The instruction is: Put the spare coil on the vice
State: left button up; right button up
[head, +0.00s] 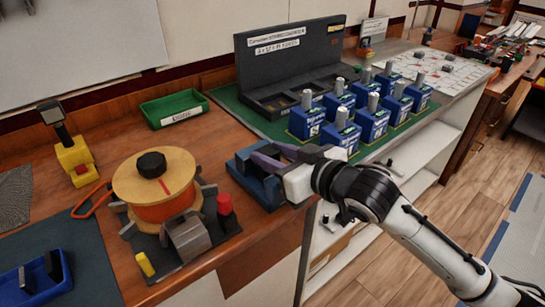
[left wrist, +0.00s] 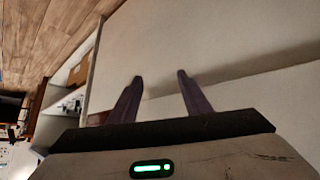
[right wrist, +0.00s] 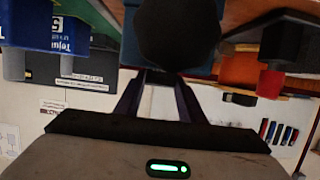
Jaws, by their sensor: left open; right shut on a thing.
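A blue vice (head: 243,178) sits at the bench's front edge. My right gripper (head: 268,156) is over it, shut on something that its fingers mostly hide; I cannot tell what. In the right wrist view, a black round thing (right wrist: 178,30) lies just past the fingertips in front of blue surfaces; I cannot tell whether it is held. A large yellow spool with an orange winding (head: 163,208) and black knob stands upright left of the vice. I cannot tell which thing is the spare coil. My left gripper (left wrist: 160,76) is open and empty before a pale surface.
Several blue breakers (head: 308,122) stand in rows right of the vice before a dark labelled case (head: 290,60). A red knob (head: 224,203) stands between spool and vice. A green tray (head: 174,108) is behind. A blue bin (head: 35,280) is front left.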

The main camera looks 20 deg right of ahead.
jog(key=shift+f, duration=0.2)
jog(key=o, duration=1.3)
pick_arm(q)
jog(key=shift+w+r, duration=0.35)
jog(key=shift+w, duration=0.2)
pick_arm(e)
jog(key=shift+s+d, duration=0.1)
jog(key=shift+s, duration=0.1)
jog(key=v, duration=0.8)
jog(key=shift+s+d+r, duration=0.1)
jog(key=shift+s, duration=0.2)
jog(key=shift+s+d+r+p, duration=0.15)
jog(key=shift+s+r+p, duration=0.25)
jog(key=shift+p, duration=0.2)
pick_arm(q)
jog(key=shift+s+r+p, duration=0.2)
jog(key=shift+r+p, duration=0.55)
jog(key=shift+r, duration=0.5)
pick_arm(e)
jog(key=shift+v, duration=0.9)
jog(key=shift+f, duration=0.15)
